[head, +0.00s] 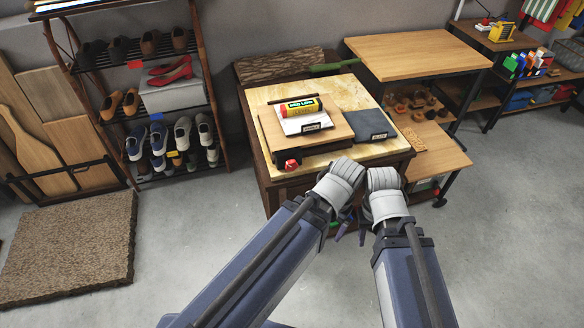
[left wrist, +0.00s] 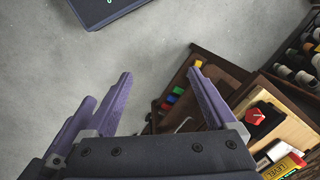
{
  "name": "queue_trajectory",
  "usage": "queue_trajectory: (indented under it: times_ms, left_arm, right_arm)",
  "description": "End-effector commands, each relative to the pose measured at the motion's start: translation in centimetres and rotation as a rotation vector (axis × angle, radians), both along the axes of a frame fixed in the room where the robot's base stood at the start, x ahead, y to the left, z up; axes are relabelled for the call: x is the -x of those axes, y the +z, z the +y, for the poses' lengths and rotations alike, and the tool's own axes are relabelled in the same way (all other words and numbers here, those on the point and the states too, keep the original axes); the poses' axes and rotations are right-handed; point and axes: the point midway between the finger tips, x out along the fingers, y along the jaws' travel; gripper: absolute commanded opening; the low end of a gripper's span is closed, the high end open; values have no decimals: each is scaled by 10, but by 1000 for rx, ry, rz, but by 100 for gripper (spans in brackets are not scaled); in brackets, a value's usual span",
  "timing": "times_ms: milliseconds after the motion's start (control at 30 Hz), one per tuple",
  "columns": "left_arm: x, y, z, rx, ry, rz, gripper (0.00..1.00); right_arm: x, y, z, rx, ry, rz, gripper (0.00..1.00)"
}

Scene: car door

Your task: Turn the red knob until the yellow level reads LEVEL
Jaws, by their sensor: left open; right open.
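The red knob (head: 291,165) is at the front left corner of a light wooden platform (head: 340,129) on the workbench; it also shows in the left wrist view (left wrist: 255,115). The yellow level (head: 282,109) with red print lies on the platform behind the knob, with a white plate and dark label in front; its reading is too small to tell. My left gripper (left wrist: 162,75) is open and empty, its purple fingers apart, away from the knob. My right gripper (head: 364,222) is open at the bench's front, right of the knob, partly hidden by its wrist.
A dark slab (head: 371,124) lies right of the platform on the bench top. A shoe rack (head: 196,92) stands left, and a wooden table (head: 420,52) stands behind right. Coloured blocks (left wrist: 172,97) show below the bench top. The floor in front is clear.

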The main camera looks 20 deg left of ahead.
Motion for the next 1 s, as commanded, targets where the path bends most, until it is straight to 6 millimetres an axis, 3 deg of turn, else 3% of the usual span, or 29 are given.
queue_trajectory:
  times_ms: [167, 300, 500, 800, 1000]
  left_arm:
    - [-15, -27, 15, -61, 78, -76, 90]
    - [-47, -65, 48, -174, 237, -256, 90]
    - [-95, -96, 95, -305, 449, -584, 90]
    - [-153, -117, 138, -356, 626, -1102, 90]
    - [-180, -122, 144, -295, 641, -1406, 90]
  right_arm:
    - [0, -29, 0, 1, 0, 0, 42]
    - [0, -77, 0, 2, 1, -1, 42]
    - [0, -142, -1, 5, 2, -1, 42]
    - [-1, -238, -2, 7, 5, -3, 42]
    - [-1, -295, -2, 9, 6, -4, 42]
